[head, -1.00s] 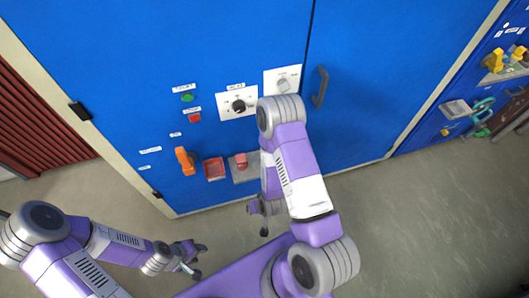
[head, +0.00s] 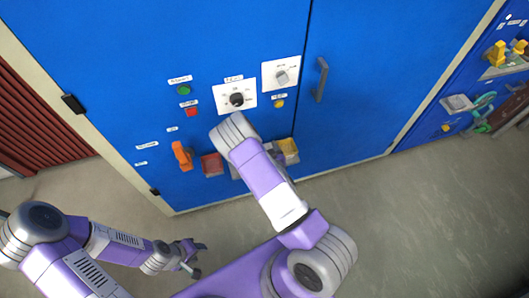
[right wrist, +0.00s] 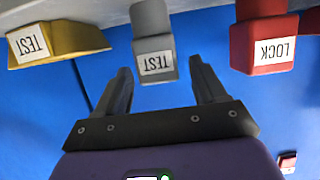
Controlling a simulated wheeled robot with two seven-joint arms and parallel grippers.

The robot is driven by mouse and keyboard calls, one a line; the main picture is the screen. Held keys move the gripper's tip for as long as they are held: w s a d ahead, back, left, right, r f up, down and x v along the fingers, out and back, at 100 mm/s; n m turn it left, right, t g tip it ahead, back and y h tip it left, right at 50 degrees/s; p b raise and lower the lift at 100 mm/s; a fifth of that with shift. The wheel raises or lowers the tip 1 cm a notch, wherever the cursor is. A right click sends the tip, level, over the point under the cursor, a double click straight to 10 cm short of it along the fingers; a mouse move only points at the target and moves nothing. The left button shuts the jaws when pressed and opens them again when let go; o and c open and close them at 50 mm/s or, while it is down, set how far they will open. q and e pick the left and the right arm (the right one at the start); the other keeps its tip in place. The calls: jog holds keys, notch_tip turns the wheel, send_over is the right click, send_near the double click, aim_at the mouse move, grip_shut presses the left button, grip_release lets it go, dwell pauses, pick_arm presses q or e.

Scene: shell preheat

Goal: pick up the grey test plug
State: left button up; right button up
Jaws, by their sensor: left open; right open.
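The grey test plug (right wrist: 152,22) shows at the top centre of the right wrist view, with a white TEST label shown upside down. My right gripper (right wrist: 160,64) is open, its fingertips on either side of the plug's labelled end, with visible gaps. The plug is not gripped. In the head view my right arm hides both the right gripper and the grey plug. My left gripper (head: 194,258) is open and empty at the lower left of the head view, away from the cabinet.
A yellow TEST-labelled piece (right wrist: 60,42) and a red LOCK-labelled piece (right wrist: 262,42) flank the grey plug. The blue cabinet (head: 130,60) carries an orange handle (head: 182,156), a red holder (head: 212,165), a black knob (head: 237,100), buttons and a grey door handle (head: 320,80).

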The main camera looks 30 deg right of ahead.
jog(key=shift+x, duration=1.45)
jog(key=shift+s, duration=0.1)
jog(key=c, duration=1.1)
jog(key=shift+r, duration=0.1)
